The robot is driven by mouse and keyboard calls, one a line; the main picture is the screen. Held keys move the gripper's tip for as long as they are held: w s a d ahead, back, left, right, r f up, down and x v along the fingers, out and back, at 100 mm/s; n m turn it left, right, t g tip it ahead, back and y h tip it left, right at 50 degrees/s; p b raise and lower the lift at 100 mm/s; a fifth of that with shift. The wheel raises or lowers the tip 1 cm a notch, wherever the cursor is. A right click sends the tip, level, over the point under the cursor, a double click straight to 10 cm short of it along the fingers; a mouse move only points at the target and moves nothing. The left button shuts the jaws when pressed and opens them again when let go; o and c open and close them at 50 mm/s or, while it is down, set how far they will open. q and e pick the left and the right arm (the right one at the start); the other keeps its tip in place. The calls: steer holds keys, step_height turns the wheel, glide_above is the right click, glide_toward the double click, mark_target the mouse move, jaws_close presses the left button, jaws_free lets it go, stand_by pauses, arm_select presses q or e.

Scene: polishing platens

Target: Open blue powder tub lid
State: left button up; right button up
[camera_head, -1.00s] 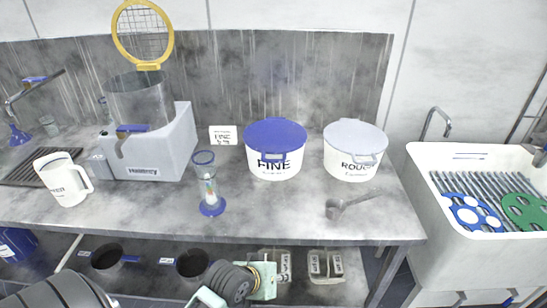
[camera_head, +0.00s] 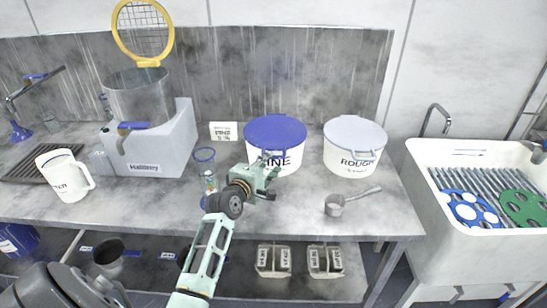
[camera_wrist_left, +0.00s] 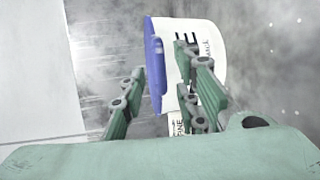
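The blue powder tub (camera_head: 290,163) is white with a blue lid (camera_head: 276,131) and the word FINE on its front. The lid is on and looks closed. My left gripper (camera_head: 270,172) is in front of the tub's left half and covers part of its lettering. In the left wrist view the tub (camera_wrist_left: 205,50) and its lid (camera_wrist_left: 155,65) lie ahead, between the spread fingers of the gripper (camera_wrist_left: 158,95). The gripper is open and holds nothing; I cannot tell whether a finger touches the tub. My right gripper is not in view.
A grey-lidded ROUGH tub (camera_head: 352,157) stands to the right, with a metal scoop (camera_head: 338,208) before it. A glass cylinder (camera_head: 205,165) stands left of my gripper. A grey machine (camera_head: 160,148) and white jug (camera_head: 62,176) are further left. A sink (camera_head: 470,155) is far right.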

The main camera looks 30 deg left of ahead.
mark_target(273, 158)
arm_select(q)
steer(key=x, duration=0.4)
steer(key=shift+w+f, duration=0.15)
steer(key=shift+w, duration=0.25)
steer(key=shift+c, duration=0.5)
jaws_close()
